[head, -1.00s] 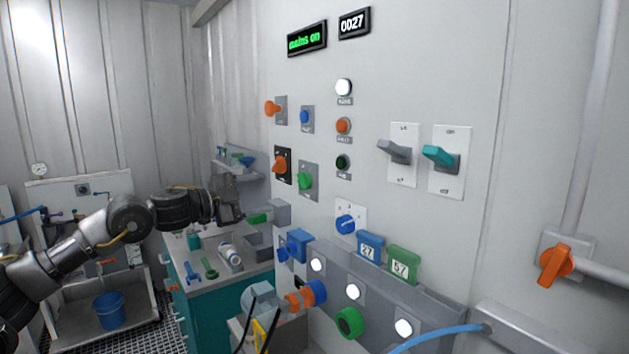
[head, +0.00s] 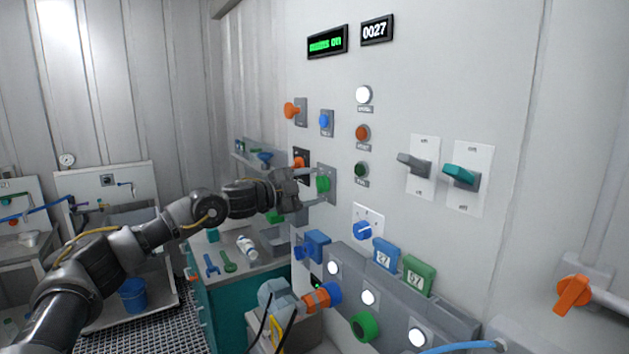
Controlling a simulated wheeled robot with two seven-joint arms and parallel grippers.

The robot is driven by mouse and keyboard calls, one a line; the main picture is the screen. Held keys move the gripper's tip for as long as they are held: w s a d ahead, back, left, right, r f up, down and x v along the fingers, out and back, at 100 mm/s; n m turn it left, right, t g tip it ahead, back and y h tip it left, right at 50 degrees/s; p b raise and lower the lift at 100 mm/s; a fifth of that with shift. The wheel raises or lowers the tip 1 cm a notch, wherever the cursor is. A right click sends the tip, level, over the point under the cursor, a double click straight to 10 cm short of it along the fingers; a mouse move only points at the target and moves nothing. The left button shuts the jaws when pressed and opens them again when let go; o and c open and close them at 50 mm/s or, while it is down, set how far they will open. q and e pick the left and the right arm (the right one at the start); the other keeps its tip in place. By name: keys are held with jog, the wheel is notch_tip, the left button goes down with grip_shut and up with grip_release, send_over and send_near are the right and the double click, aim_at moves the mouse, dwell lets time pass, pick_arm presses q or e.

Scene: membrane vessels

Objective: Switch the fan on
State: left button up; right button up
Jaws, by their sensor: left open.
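The wall panel (head: 415,90) carries several switches and knobs; their labels are too small to read, so I cannot tell which one is the fan's. My left gripper (head: 311,189) is open at the panel's left part, its fingers at a green knob (head: 323,184) on a grey plate. I cannot tell whether they touch it. A grey lever switch (head: 413,164) and a teal lever switch (head: 460,174) sit on white plates to the right. My right gripper is not in view.
Above are a green-lit display (head: 327,42) reading "mains on" and a counter (head: 377,29) reading 0027. A blue knob (head: 362,230) and a grey ledge (head: 440,310) with lit buttons are below. A teal cabinet (head: 235,305) stands at the lower left.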

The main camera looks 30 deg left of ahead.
pick_arm(q)
jog(key=shift+w+d, duration=0.25)
jog(key=shift+w, duration=0.1)
jog(key=shift+c, duration=0.2)
jog(key=c, duration=0.9)
jog(key=shift+c, duration=0.2)
